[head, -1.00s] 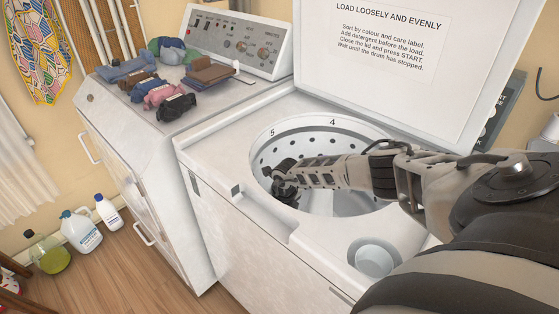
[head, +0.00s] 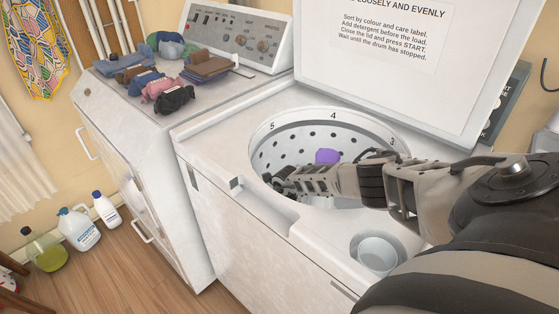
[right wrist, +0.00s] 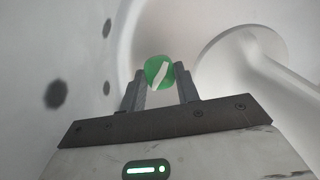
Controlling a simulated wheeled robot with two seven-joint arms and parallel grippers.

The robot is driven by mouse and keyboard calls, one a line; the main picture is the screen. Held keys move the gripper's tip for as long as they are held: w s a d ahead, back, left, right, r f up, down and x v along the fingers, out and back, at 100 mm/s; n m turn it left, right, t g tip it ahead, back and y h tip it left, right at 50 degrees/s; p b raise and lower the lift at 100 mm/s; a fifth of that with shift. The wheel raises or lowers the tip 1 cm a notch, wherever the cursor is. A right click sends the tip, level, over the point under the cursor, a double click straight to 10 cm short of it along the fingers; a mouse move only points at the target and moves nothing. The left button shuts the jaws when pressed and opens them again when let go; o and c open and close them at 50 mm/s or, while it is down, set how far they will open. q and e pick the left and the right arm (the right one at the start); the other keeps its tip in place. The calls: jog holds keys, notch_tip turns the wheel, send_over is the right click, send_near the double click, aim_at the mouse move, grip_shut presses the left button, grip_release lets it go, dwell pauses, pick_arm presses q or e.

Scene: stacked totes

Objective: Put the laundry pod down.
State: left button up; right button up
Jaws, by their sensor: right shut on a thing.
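My right gripper (right wrist: 160,85) is shut on a small round green laundry pod (right wrist: 158,71) with a white mark, held between the fingertips in the right wrist view. In the head view, my right arm reaches from the right over the open washer drum (head: 292,147), and the gripper end (head: 274,184) is inside the drum near its left side. The pod is hidden there. Around the pod, the right wrist view shows the pale drum wall with dark holes (right wrist: 57,94). My left gripper is out of view.
A purple thing (head: 327,156) shows inside the drum behind my arm. The raised lid (head: 400,75) stands behind, and a round cup (head: 377,253) is set in the washer top. Folded clothes (head: 162,86) lie on the neighbouring machine. Bottles (head: 80,229) stand on the floor.

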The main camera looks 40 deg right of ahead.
jog(key=o, duration=0.9)
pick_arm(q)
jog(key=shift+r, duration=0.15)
pick_arm(e)
jog(key=shift+o, duration=0.2)
jog(key=shift+r, duration=0.2)
pick_arm(q)
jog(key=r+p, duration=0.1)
jog(key=p, duration=0.3)
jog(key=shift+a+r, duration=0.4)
pick_arm(e)
notch_tip(320, 180, up, 13)
jog(key=s, duration=0.1)
jog(key=shift+s+f, duration=0.15)
jog(key=shift+s, duration=0.25)
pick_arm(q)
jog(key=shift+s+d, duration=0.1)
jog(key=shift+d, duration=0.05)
